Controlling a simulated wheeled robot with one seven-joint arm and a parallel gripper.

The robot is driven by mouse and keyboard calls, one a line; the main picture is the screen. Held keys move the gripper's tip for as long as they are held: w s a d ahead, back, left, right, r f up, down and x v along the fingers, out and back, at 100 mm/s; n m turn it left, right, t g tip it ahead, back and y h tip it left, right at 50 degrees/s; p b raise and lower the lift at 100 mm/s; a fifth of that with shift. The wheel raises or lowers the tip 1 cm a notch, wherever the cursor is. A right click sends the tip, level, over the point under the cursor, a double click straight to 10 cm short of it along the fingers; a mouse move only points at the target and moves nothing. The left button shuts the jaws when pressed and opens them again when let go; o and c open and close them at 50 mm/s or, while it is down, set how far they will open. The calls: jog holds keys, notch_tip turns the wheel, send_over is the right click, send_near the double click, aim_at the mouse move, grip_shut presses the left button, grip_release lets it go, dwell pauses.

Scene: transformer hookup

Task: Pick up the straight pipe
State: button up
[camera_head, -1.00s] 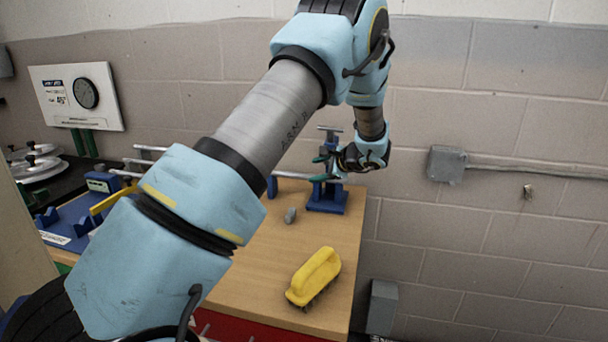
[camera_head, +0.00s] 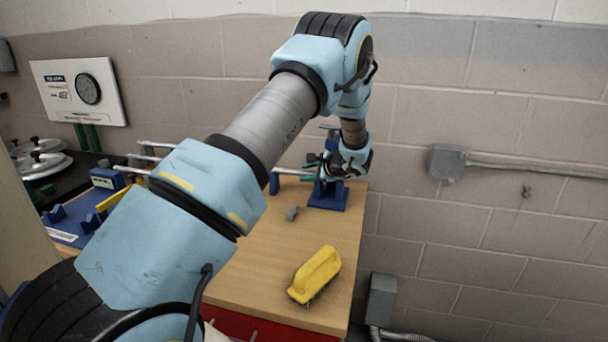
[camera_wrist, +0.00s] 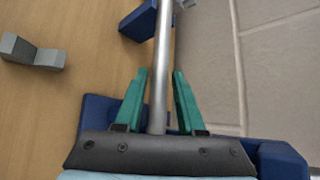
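The straight pipe (camera_wrist: 160,60) is a smooth grey metal rod, running top to bottom in the wrist view. In the head view it shows as a light rod (camera_head: 290,171) at the back of the wooden table, mostly behind my arm. My gripper (camera_wrist: 160,72) has its two green fingers on either side of the pipe, with a narrow gap on each side; it looks open. The lower end of the pipe is hidden by the gripper body. In the head view my gripper (camera_head: 312,167) is at the blue vise (camera_head: 328,197).
A small blue support (camera_wrist: 140,20) stands beside the pipe. A grey fitting (camera_wrist: 32,52) lies on the wooden table (camera_head: 262,270). A yellow-handled brush (camera_head: 316,274) lies nearer the front. A block wall (camera_head: 480,110) rises close behind the table. The table's middle is fairly clear.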

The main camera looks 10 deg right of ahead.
grip_shut()
jog(key=shift+r, duration=0.1)
dwell(0.5)
